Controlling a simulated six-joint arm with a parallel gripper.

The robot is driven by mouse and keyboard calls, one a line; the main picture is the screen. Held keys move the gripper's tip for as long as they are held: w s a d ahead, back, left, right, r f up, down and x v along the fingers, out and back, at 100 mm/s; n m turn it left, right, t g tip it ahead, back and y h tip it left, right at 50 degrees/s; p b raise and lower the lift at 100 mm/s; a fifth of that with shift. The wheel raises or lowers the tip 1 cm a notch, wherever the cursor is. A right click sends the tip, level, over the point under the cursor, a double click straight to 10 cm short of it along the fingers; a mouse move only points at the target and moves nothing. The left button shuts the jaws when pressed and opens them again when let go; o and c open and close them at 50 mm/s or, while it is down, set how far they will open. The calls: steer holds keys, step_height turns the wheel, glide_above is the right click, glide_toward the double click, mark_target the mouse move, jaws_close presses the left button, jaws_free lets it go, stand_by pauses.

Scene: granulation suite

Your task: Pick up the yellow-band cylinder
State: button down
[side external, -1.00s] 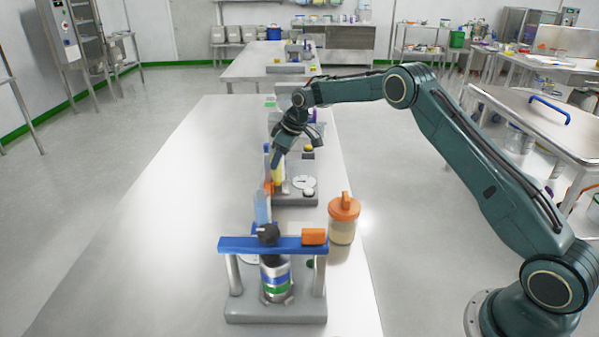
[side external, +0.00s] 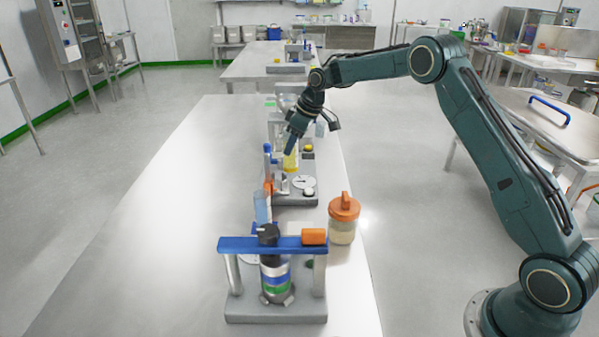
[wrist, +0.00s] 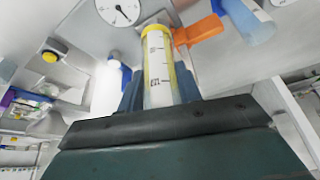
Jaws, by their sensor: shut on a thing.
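The yellow-band cylinder (wrist: 158,67) is a clear graduated tube with black markings and a yellow rim, held between the blue fingers of my gripper (wrist: 160,92) in the wrist view. In the side view my gripper (side external: 289,150) is shut on the cylinder (side external: 291,160), whose yellow part shows just below the fingers. The cylinder is over the grey instrument base (side external: 297,197) on the bench. I cannot tell exactly how far its lower end is from the base.
An orange-lidded jar (side external: 343,219) stands at the bench's right edge. A blue-topped stand (side external: 240,245) holding a dark bottle (side external: 276,277) is in front. A pale blue tube (side external: 262,206) and an orange part (wrist: 200,30) are close by. The bench's left side (side external: 160,220) is clear.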

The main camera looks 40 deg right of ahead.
steer(key=s+d, duration=0.6)
steer(key=s, duration=0.6)
steer(key=shift+s, duration=0.1)
stand_by(0.4)
